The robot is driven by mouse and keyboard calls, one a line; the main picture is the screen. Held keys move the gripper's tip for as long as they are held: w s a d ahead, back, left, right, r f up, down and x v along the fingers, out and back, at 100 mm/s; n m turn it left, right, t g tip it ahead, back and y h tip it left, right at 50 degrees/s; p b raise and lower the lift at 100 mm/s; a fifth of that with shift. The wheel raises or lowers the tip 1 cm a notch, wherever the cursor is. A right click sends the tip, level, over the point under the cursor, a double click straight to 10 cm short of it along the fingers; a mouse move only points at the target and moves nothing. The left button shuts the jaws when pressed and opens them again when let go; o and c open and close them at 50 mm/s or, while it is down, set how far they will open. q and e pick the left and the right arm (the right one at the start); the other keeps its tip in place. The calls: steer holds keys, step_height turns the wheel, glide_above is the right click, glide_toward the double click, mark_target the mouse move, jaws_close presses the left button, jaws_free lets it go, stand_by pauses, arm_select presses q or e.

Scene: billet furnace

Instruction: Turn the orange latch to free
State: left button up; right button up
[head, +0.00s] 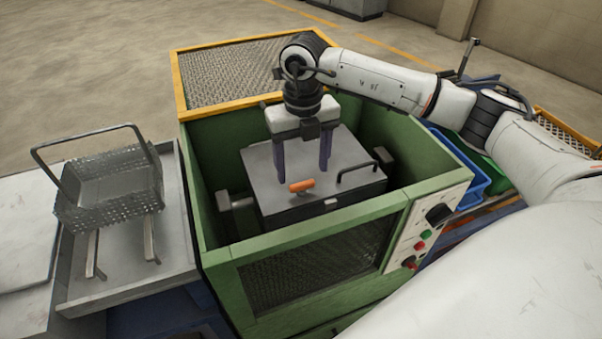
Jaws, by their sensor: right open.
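The orange latch (302,186) lies on top of the grey furnace lid (262,165), near its front edge and left of the black handle (357,172). The lid sits inside a green housing (222,258). My right gripper (302,173) points down over the lid with its two dark fingers spread apart and nothing between them. Its fingertips are close to the latch, just behind and above it in the picture. I cannot tell whether a finger touches the latch. My left gripper is not in view.
A perforated metal basket (112,180) with a raised handle stands on a grey tray (125,285) at the left. A control panel (428,235) with knobs and buttons is on the housing's front right. Blue (468,180) and green bins are at the right. The housing walls surround the lid.

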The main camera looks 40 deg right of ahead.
mark_target(302, 183)
step_height(302, 183, down, 3)
steer(key=shift+f, duration=0.5)
steer(key=c, duration=1.1)
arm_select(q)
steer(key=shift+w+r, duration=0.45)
arm_select(e)
steer(key=shift+o, duration=0.2)
steer(key=shift+w, duration=0.1)
